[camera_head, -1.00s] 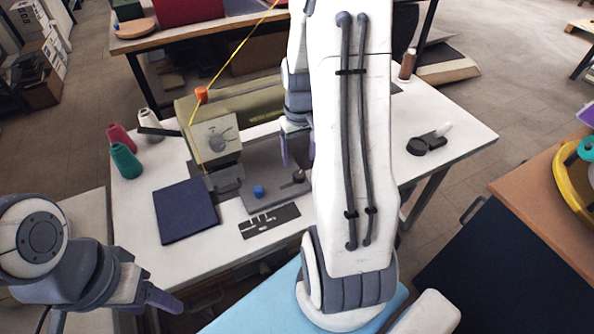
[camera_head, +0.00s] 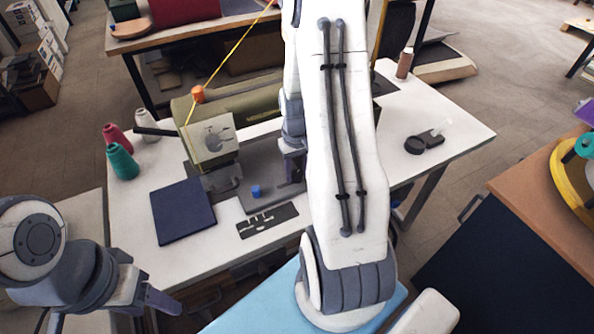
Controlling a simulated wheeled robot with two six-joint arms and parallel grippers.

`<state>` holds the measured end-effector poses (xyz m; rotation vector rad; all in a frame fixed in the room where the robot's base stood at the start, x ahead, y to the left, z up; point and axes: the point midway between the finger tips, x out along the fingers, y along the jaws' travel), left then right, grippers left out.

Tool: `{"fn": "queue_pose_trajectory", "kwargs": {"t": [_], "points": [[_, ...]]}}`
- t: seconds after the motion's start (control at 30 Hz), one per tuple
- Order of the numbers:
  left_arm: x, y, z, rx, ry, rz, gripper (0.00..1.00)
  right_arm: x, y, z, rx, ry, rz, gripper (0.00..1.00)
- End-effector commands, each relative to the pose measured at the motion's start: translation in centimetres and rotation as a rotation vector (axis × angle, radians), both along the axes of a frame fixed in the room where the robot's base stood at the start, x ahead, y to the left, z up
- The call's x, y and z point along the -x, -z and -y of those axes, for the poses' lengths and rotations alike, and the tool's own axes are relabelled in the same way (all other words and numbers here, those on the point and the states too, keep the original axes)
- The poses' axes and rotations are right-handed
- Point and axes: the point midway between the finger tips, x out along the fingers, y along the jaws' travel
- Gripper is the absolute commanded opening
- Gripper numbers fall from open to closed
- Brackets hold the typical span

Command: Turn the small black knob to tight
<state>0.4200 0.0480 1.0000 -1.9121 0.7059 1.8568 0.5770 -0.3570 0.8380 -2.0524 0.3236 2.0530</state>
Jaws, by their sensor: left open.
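A small blue knob (camera_head: 257,191) stands on the grey plate (camera_head: 250,206) of the olive sewing machine (camera_head: 235,104) on the white table. The small black knob cannot be made out now; the place where a small dark knob showed earlier is behind my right gripper (camera_head: 292,168). That gripper is low over the right part of the grey plate, partly covered by my own arm. I cannot tell its jaw opening or whether it touches anything. My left gripper (camera_head: 160,300) is open at the lower left, away from the machine.
A dark blue square (camera_head: 183,211) and a black slotted strip (camera_head: 267,221) lie on the white table (camera_head: 135,240). Thread cones (camera_head: 123,162) stand at its left. A black tool (camera_head: 425,142) lies at the right. A yellow thread rises from the machine's orange part (camera_head: 198,94).

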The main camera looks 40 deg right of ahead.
Motion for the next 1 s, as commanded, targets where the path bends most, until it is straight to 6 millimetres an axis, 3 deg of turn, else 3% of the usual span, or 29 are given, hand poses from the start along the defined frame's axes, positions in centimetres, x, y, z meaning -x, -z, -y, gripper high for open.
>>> {"fn": "queue_pose_trajectory", "kwargs": {"t": [0.47, 1.0], "points": [[0.0, -0.6, 0.0, 0.0, 0.0, 0.0, 0.6, 0.0, -0.2, 0.0, 0.0, 0.125, 0.0, 0.0], [0.0, -2.3, 0.0, 0.0, 0.0, 0.0, 0.6, -0.1, -0.2, 0.0, 0.0, 0.613, 0.001, 0.0]]}}
